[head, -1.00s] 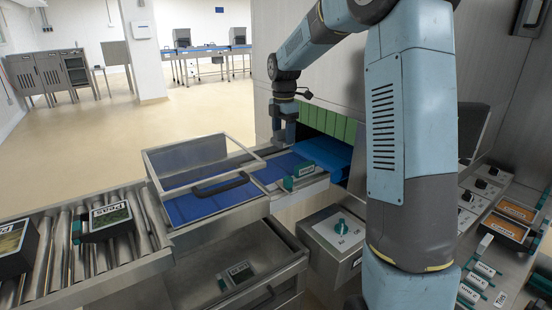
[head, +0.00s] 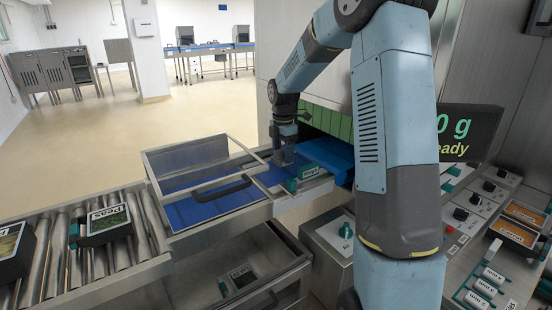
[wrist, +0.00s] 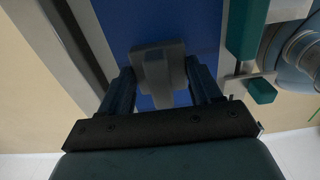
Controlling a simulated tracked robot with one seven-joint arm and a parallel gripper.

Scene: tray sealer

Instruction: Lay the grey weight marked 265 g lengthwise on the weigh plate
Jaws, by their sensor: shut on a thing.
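My gripper (wrist: 161,92) is shut on a grey weight (wrist: 160,72), seen between the two fingers in the wrist view. Its marking cannot be read. Behind it is a blue surface (wrist: 205,25), which I take to be the weigh plate. In the head view my gripper (head: 283,160) points down over this short blue section (head: 268,177) between the lidded frame and the blue belt. The weight is hard to make out there, and I cannot tell whether it touches the surface.
A teal-ended labelled block (head: 304,173) stands right beside the blue section. A clear lidded frame (head: 190,160) with a black handle is to the left. A display (head: 466,135), partly hidden by my arm, shows "0 g" and "eady". Several labelled blocks (head: 485,287) lie at the right.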

